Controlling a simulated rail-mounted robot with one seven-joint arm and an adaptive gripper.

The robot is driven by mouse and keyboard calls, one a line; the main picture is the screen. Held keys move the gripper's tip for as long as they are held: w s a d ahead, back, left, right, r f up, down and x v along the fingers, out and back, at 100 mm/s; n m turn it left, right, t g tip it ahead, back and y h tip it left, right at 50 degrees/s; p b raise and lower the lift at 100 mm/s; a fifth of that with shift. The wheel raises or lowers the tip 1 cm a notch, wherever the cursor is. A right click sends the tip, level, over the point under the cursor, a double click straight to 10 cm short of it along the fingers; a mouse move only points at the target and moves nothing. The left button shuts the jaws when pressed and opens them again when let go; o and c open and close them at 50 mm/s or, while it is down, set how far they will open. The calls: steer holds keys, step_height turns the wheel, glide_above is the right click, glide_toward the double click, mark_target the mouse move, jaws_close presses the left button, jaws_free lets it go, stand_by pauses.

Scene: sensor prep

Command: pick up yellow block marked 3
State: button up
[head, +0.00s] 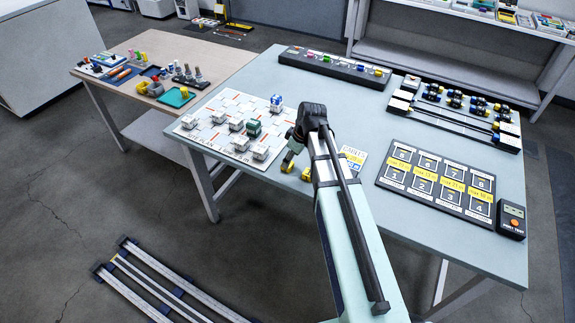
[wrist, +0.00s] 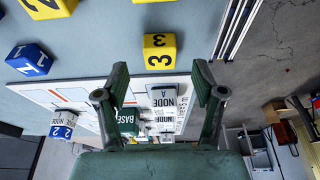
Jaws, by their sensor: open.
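The yellow block marked 3 (wrist: 160,51) lies on the table in the wrist view, with its black 3 facing the camera. It is just beyond and between the fingertips of my gripper (wrist: 162,82), which is open and empty. A clear gap shows on both sides of the block, and no finger touches it. In the head view my gripper (head: 292,156) hangs low over the table by the board's right edge. A yellow block (head: 287,168) sits close under it, its digit too small to read there.
Another yellow block marked 2 (wrist: 48,7) and a blue block marked 1 (wrist: 30,59) lie nearby. The white board (head: 216,126) with several node modules is beside the gripper. A numbered black tray (head: 381,183) and a meter (head: 511,221) are at the right.

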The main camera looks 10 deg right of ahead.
steer(key=shift+p+x, duration=0.5)
steer(key=shift+x, duration=1.45)
steer(key=shift+c, duration=0.4)
steer(key=c, duration=1)
